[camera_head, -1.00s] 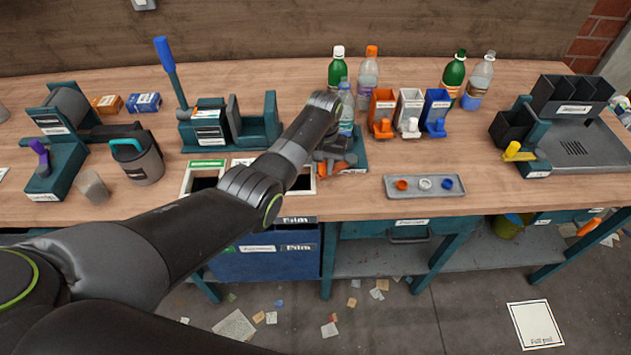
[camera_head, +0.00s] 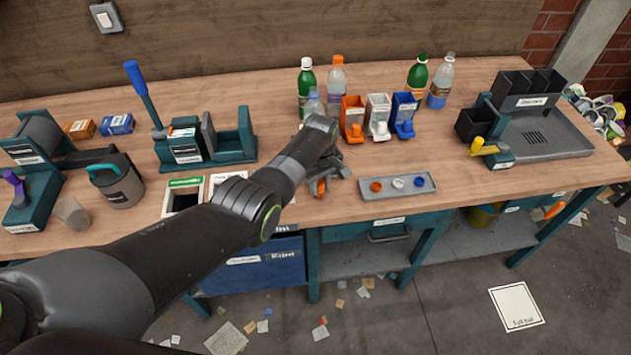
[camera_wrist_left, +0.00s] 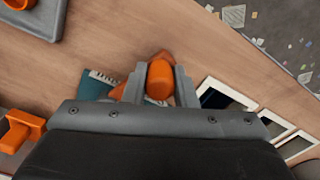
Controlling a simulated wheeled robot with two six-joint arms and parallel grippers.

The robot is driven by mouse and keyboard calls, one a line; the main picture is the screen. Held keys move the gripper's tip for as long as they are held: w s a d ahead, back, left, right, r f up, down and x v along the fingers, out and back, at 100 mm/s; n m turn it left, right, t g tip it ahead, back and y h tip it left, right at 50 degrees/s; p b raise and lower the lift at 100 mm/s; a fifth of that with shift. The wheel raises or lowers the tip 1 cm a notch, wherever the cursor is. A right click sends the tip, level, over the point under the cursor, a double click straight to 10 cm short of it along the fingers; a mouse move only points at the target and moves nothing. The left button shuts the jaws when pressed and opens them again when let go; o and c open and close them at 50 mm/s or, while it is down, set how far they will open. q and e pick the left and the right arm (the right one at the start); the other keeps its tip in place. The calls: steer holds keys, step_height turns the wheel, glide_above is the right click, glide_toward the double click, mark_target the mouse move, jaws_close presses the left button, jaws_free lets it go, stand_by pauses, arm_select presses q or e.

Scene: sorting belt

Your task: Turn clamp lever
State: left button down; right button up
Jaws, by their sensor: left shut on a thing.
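The orange clamp lever (camera_wrist_left: 160,80) sits between the two fingers of my left gripper (camera_wrist_left: 157,88) in the left wrist view. The gripper is shut on it. A bit of the orange lever (camera_head: 319,187) also shows under the gripper (camera_head: 325,172) near the front edge of the bench in the head view. A teal base with a white label (camera_wrist_left: 101,80) lies beside the lever in the wrist view, partly covered by a finger. My left arm hides most of the clamp in the head view. My right gripper is not in view.
Several bottles (camera_head: 306,82) stand behind the gripper. Orange, white and blue dispensers (camera_head: 378,118) stand to its right. A grey tray with three coloured caps (camera_head: 425,191) lies right of the gripper. Framed bench openings (camera_head: 185,183) lie to its left. A blue-handled press (camera_head: 232,149) stands behind them.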

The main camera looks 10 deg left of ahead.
arm_select(q)
steer(key=shift+d, duration=0.1)
stand_by(0.4)
steer(key=c, duration=1.2)
jaws_free()
steer(key=shift+o, duration=0.2)
steer(key=shift+r, duration=0.15)
steer(key=shift+r, duration=0.25)
step_height(320, 180, up, 5)
steer(key=shift+r+p, duration=0.1)
steer(key=shift+p, duration=0.6)
step_height(320, 180, up, 12)
steer(key=b, duration=0.1)
steer(key=shift+f, duration=0.25)
